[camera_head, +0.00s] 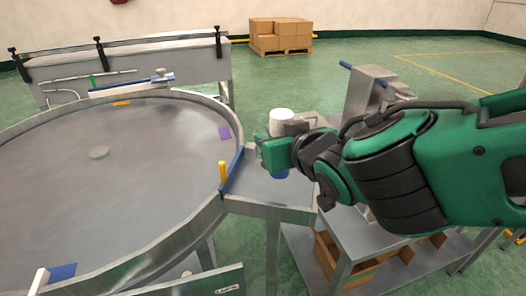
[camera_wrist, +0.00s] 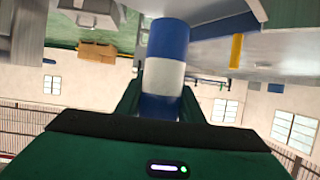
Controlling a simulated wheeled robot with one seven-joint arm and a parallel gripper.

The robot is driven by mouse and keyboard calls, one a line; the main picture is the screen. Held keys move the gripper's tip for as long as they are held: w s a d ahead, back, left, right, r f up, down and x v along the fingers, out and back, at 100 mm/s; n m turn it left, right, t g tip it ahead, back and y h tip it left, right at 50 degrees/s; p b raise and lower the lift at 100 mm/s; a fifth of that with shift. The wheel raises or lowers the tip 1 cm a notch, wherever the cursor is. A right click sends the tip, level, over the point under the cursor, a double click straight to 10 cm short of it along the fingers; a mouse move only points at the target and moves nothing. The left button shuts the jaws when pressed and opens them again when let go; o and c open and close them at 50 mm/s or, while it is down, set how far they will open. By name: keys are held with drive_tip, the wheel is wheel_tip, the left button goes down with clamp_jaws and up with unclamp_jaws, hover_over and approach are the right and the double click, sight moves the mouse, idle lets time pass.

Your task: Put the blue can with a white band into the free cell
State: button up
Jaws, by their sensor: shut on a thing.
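The blue can with a white band (camera_wrist: 165,75) is between the fingers of my gripper (camera_wrist: 160,100) in the wrist view, with blue on both sides of the band. In the head view my gripper (camera_head: 272,148) hides most of the can; a bit of blue (camera_head: 280,174) shows below it. A white cylindrical part (camera_head: 281,117) shows above it, and I cannot tell whether it belongs to the can. The can is over the small metal ledge (camera_head: 268,197) beside the round table; whether it touches is unclear. I cannot make out a free cell.
The large round metal table (camera_head: 110,195) fills the left, with a yellow post (camera_head: 222,172) at its rim. A metal stand (camera_head: 367,92) rises behind my arm. A cardboard box (camera_head: 330,262) sits on the lower shelf. Stacked cartons (camera_head: 279,35) stand far back.

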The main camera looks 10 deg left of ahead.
drive_tip(key=shift+w+a+f, duration=0.25)
drive_tip(key=shift+w+f, duration=0.35)
drive_tip(key=shift+f, duration=0.45)
drive_tip(key=shift+w+a+f, duration=0.3)
drive_tip(key=shift+w+f, duration=0.35)
drive_tip(key=shift+f, duration=0.45)
drive_tip(key=shift+w+a+f, duration=0.25)
drive_tip(key=shift+w+f, duration=0.35)
drive_tip(key=shift+f, duration=0.45)
drive_tip(key=shift+f, duration=0.1)
drive_tip(key=o, duration=1.2)
drive_tip(key=shift+c, duration=0.2)
